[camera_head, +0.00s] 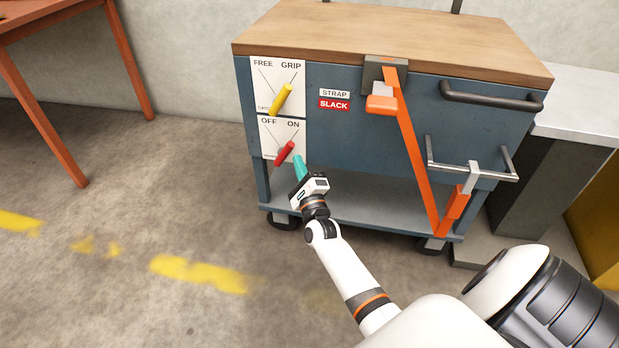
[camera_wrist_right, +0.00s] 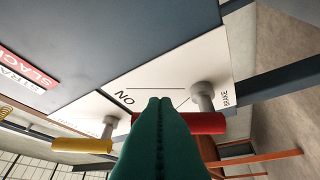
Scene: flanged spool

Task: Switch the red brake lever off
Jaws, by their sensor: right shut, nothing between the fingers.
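The red brake lever (camera_head: 285,153) is on a white plate marked OFF and ON on the cart's front, tilted up and right toward ON. My right gripper (camera_head: 298,158) is shut and empty, with its teal fingers just right of the lever's upper end. In the right wrist view the fingertips (camera_wrist_right: 160,102) overlap the end of the red handle (camera_wrist_right: 207,123); I cannot tell whether they touch it. My left gripper is out of view.
A yellow lever (camera_head: 281,98) on a FREE/GRIP plate sits just above, and also shows in the wrist view (camera_wrist_right: 82,145). A STRAP SLACK label (camera_head: 334,99) and an orange strap (camera_head: 415,150) are to the right. Floor to the left is open.

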